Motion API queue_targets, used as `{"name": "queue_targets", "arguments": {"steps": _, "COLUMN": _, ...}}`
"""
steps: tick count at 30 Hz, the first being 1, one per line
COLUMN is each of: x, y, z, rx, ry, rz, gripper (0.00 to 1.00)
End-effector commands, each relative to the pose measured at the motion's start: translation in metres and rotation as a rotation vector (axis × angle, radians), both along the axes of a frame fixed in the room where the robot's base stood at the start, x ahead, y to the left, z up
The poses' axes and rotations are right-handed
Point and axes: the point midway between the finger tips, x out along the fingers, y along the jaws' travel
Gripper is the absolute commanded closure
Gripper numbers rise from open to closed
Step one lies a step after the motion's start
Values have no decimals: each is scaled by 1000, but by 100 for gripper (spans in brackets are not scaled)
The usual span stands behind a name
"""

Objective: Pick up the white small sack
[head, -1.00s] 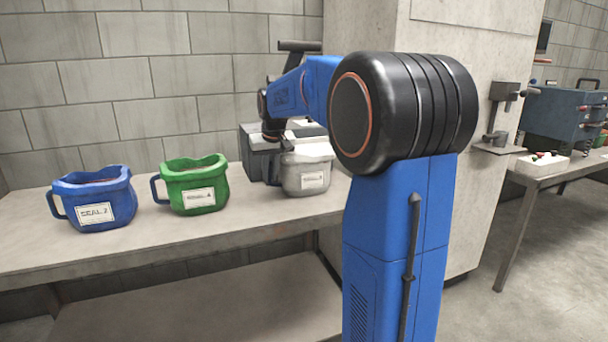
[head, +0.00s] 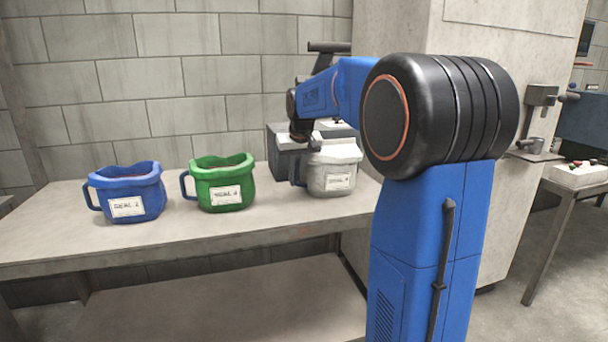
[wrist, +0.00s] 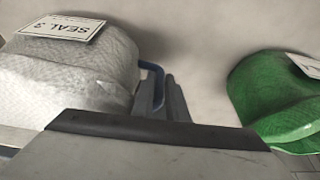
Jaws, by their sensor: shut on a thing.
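The white small sack (head: 338,172) is a pale, soft-looking container with a label on its front. It stands upright at the right end of the bench in the head view, with a dark handle on its left side. It also shows at the upper left of the wrist view (wrist: 85,75), its label reading SEAL 3. My gripper (wrist: 165,100) is beside it, fingers shut on its handle (wrist: 152,72). The fingertips are partly hidden, and I see no clear gap under the sack.
A green sack (head: 220,185) and a blue sack (head: 127,195) stand to the left on the bench (head: 60,240). A dark grey box (head: 283,155) is close behind the white sack. A concrete pillar (head: 440,100) rises at the right. The bench's front middle is clear.

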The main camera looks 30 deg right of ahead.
Motion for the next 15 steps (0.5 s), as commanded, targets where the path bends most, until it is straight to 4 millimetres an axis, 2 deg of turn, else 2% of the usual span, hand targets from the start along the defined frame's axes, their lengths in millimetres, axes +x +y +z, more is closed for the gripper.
{"name": "queue_targets", "arguments": {"steps": 15, "x": 1, "y": 0, "z": 30, "rx": -3, "ry": -4, "rz": 1, "gripper": 100}}
